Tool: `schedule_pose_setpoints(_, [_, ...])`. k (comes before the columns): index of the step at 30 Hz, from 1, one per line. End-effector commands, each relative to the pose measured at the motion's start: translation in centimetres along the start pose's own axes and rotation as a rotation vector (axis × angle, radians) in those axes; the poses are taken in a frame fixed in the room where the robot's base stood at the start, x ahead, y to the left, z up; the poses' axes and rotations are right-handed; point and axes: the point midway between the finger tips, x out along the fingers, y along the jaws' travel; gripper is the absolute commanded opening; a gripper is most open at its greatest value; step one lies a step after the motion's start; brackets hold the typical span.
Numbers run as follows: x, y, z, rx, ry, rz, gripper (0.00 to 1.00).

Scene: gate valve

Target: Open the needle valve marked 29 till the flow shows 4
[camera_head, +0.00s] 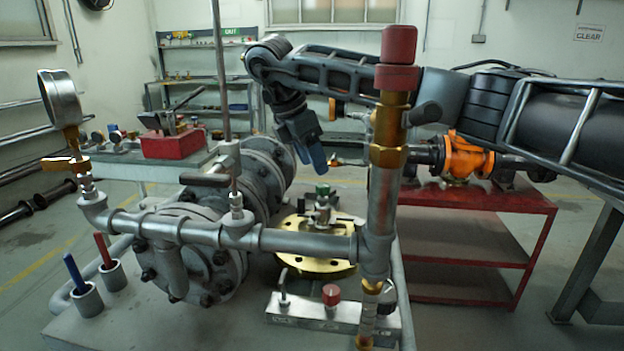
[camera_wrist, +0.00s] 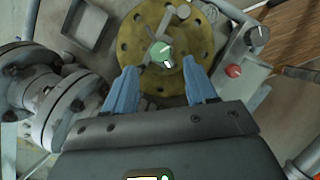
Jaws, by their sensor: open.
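No mark 29 is readable on any valve, so I cannot tell which one bears it. A small valve with a green knob (camera_head: 322,190) stands upright on a round brass flange (camera_head: 300,265). In the wrist view the green knob (camera_wrist: 160,52) shows just beyond and between my fingertips. My gripper (camera_head: 312,158) has blue fingers, is open and empty, and points down above the brass flange, apart from the knob. A red knob (camera_head: 331,294) sits on a grey block (camera_head: 310,313). A clear tube section (camera_head: 367,305) hangs under the vertical pipe; no flow number is readable.
A grey pipe (camera_head: 290,241) runs across the front to a tall, red-capped upright (camera_head: 397,60). A round gauge (camera_head: 62,97) stands at left, its face turned away. A large flanged valve (camera_head: 195,245) is left of the brass flange. A red bench (camera_head: 480,200) stands at right.

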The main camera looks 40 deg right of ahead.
Motion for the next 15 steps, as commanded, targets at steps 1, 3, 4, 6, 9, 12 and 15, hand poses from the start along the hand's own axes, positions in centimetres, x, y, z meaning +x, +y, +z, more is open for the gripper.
schedule_pose_setpoints(1, [0.9, -0.1, -0.1, 0.0, 0.003, -0.003, 0.56])
schedule_pose_setpoints(3, [1.9, -0.1, 0.0, 0.0, 0.001, -0.003, 0.56])
schedule_pose_setpoints(4, [2.4, -0.1, 0.0, 0.0, 0.001, -0.003, 0.56])
schedule_pose_setpoints(6, [3.5, -0.1, -0.1, -0.001, 0.002, -0.002, 0.56])
schedule_pose_setpoints(9, [4.7, -0.1, 0.0, -0.001, 0.001, -0.002, 0.56])
schedule_pose_setpoints(12, [5.5, -0.1, -0.1, -0.001, 0.002, 0.0, 0.56])
schedule_pose_setpoints(15, [6.0, 0.0, -0.1, -0.001, 0.001, 0.001, 0.56])
